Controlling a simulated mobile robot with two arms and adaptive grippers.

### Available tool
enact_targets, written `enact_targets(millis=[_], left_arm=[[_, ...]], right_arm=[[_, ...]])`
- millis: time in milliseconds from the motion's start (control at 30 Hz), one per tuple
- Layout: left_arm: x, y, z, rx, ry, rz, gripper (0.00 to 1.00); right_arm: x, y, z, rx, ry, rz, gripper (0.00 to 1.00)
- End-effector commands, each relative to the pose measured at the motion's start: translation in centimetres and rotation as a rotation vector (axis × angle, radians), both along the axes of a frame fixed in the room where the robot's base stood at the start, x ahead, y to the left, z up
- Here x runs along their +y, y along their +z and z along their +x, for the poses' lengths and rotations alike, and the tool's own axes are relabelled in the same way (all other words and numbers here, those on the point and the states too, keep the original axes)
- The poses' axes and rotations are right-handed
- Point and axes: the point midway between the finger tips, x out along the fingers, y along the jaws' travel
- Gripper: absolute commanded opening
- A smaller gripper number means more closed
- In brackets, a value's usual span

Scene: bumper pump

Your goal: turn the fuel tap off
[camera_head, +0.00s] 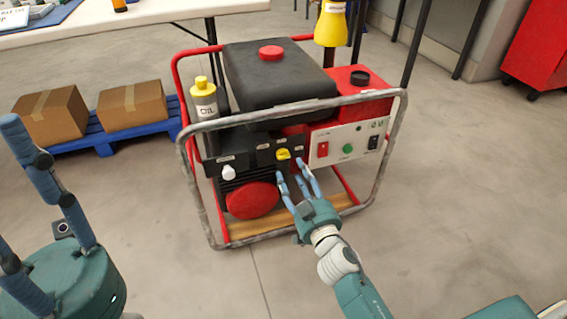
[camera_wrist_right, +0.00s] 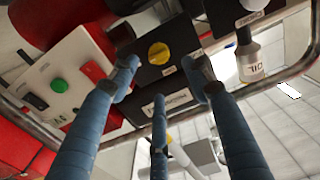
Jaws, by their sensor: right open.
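The fuel tap appears to be the yellow knob (camera_head: 283,154) on the black front panel of the generator (camera_head: 280,80); its small label is unreadable. In the right wrist view the yellow knob (camera_wrist_right: 159,53) sits between my finger ends, with a raised bar across its face. My right gripper (camera_head: 290,170) is open and empty just in front of and below the knob; I cannot tell whether a finger touches it. In the right wrist view its blue fingers (camera_wrist_right: 163,68) straddle the knob. My left gripper (camera_head: 30,200) is at the left edge, fingers spread and empty, away from the generator.
A grey tubular frame (camera_head: 290,112) surrounds the generator, its upper bar above the tap. A white knob (camera_head: 229,172), red switch (camera_head: 323,149) and green button (camera_head: 347,149) are nearby. An oil bottle (camera_head: 204,102) stands left. Cardboard boxes (camera_head: 133,105) sit on a blue pallet (camera_head: 104,141).

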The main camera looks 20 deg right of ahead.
Motion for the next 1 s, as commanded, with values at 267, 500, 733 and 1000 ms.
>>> enact_targets(millis=[267,500,733,1000], left_arm=[[-0.1,0.2,0.1,-0.030,0.002,0.002,0.40],[-0.2,0.5,0.2,-0.043,0.003,0.005,0.40],[-0.2,0.7,0.1,-0.045,0.003,0.005,0.40],[-0.2,0.7,0.1,-0.046,0.003,0.005,0.40]], right_arm=[[0.2,-0.1,5.4,-0.001,0.001,-0.002,0.48],[0.3,-0.1,7.6,0.001,0.001,0.000,0.48],[0.3,-0.1,7.8,0.002,0.001,0.000,0.48],[0.3,-0.1,7.8,0.002,0.001,0.000,0.10]])
